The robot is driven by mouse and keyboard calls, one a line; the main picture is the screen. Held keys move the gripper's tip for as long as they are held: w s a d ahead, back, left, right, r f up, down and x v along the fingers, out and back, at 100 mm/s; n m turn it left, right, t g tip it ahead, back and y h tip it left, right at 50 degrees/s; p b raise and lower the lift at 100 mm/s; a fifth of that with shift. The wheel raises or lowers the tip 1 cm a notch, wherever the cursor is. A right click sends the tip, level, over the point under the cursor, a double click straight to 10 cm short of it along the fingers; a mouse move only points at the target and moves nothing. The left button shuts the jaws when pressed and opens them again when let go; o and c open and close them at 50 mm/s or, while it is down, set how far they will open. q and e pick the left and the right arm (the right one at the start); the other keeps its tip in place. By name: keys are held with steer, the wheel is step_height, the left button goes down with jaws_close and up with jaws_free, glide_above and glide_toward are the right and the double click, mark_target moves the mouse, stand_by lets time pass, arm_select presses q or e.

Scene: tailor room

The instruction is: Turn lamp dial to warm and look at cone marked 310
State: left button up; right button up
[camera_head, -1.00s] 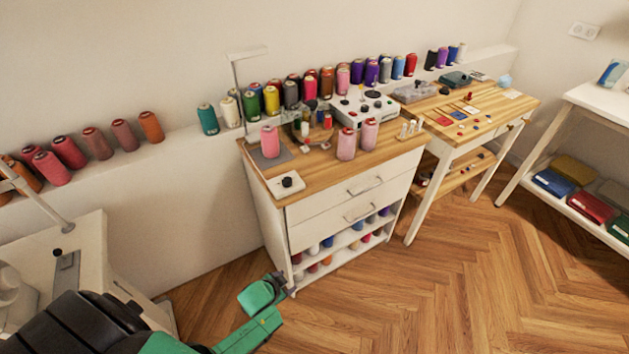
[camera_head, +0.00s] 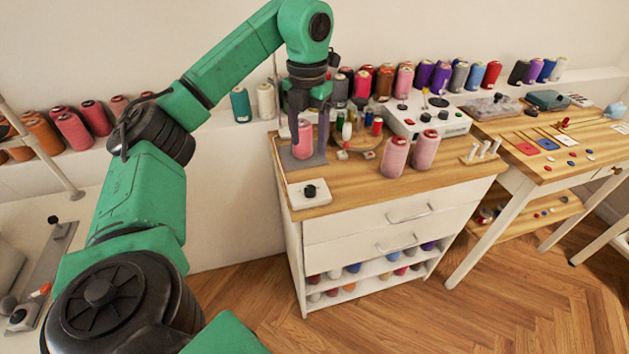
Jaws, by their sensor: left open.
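A small white box with a black dial (camera_head: 310,190) sits at the front left corner of the wooden cabinet top. The dial's labels are too small to read. Behind it, a pink cone (camera_head: 304,139) stands on a grey mat (camera_head: 317,161). My left gripper (camera_head: 308,124) points down over this cone, open, with its dark fingers around the cone's upper part in the picture. I cannot tell whether they touch it. Two more pink cones, a left one (camera_head: 394,158) and a right one (camera_head: 424,151), stand further right. No number is readable. My arm hides most of the lamp.
A white control box (camera_head: 428,119) and a round stand with small spools (camera_head: 361,140) are behind the cones. White pegs (camera_head: 484,150) stand at the right. Many thread cones line the wall ledge. A second wooden table (camera_head: 590,150) holds small coloured pieces.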

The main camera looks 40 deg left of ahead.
arm_select(q)
steer(key=b, duration=0.3)
glide_above(310, 188)
step_height(310, 188, down, 6)
steer(key=shift+r, duration=0.1)
step_height(310, 188, down, 8)
steer(key=shift+r, duration=0.25)
jaws_close()
arm_select(e)
step_height(310, 188, down, 4)
steer(key=shift+r, duration=0.15)
